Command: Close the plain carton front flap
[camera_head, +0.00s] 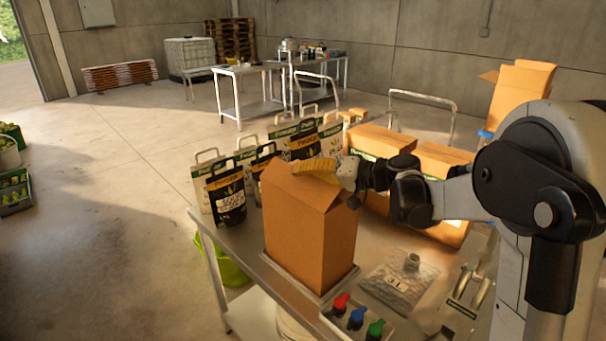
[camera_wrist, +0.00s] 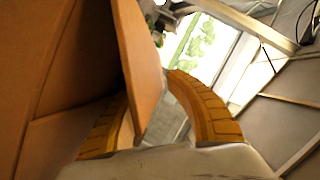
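The plain carton (camera_head: 310,235) stands upright on the near metal table, tall and brown. Its top is open, with flaps raised. My gripper (camera_head: 302,166), with yellow ribbed fingers, is at the carton's top edge, reaching in from the right. In the wrist view, a carton flap (camera_wrist: 141,60) stands between the two spread fingers of my gripper (camera_wrist: 150,84). The carton's dark inside and another brown panel (camera_wrist: 30,60) show to its left. The left finger is partly hidden behind the flap.
Printed paper bags (camera_head: 228,195) stand behind and left of the carton. Other brown cartons (camera_head: 440,165) stand behind my arm. A clear bag (camera_head: 398,282), a tray with red, blue and green items (camera_head: 335,318) and metal tools (camera_head: 470,290) lie at front right.

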